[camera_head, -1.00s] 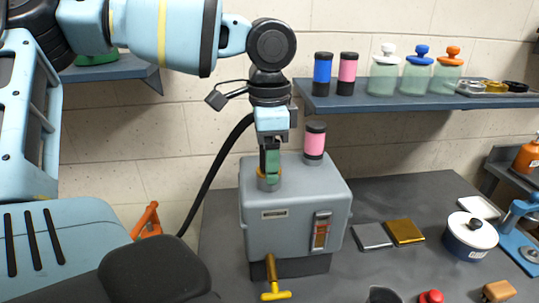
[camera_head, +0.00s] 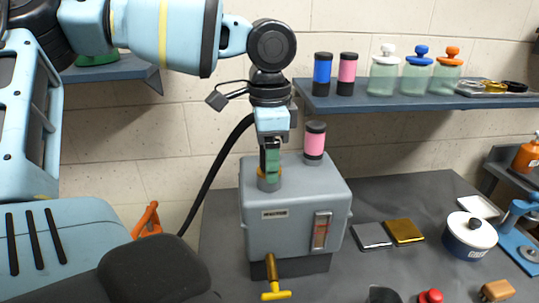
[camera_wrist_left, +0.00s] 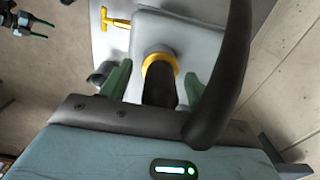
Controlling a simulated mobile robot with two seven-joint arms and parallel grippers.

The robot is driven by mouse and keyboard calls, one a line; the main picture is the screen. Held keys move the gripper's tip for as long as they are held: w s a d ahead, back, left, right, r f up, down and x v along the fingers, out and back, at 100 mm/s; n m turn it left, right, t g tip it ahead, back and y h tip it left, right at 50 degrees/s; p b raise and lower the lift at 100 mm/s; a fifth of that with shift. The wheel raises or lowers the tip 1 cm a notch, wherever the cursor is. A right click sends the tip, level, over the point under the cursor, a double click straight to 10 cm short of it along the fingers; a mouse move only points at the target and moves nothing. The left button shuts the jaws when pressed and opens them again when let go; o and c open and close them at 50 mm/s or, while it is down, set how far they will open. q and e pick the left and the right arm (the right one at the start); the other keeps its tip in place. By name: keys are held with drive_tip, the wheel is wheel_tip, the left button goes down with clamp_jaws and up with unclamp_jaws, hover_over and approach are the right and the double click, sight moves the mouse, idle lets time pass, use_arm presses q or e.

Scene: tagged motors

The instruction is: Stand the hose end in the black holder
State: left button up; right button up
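A thick black hose (camera_head: 212,170) rises from behind the table and arcs to my left gripper (camera_head: 270,172). In the left wrist view, the hose (camera_wrist_left: 240,55) loops past the fingers. Its end (camera_wrist_left: 160,90) lies between the green fingers of my left gripper (camera_wrist_left: 160,68), with a small gap on each side. The end is at a yellow ring (camera_wrist_left: 163,56) on top of the grey box (camera_head: 290,200); I cannot tell how deep it sits. A black cup-like holder (camera_head: 382,294) is cut off at the bottom edge. My right gripper (camera_wrist_left: 42,29) shows small, its fingers apart.
A pink canister (camera_head: 314,143) stands on the box, close right of my left gripper. A shelf (camera_head: 400,101) with canisters and jars hangs behind. Two flat blocks, silver (camera_head: 371,236) and gold (camera_head: 405,231), and a blue pot (camera_head: 468,240) are on the table right of the box.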

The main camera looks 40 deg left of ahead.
use_arm(q)
clamp_jaws()
drive_tip(key=shift+r+p, duration=0.4)
drive_tip(key=shift+r, duration=2.65)
use_arm(e)
drive_tip(key=shift+w+d+r+t, duration=0.15)
drive_tip(key=shift+w+r+t, duration=0.15)
drive_tip(key=shift+w+r, duration=0.7)
drive_tip(key=shift+s+r, duration=0.1)
drive_tip(key=shift+s, duration=0.05)
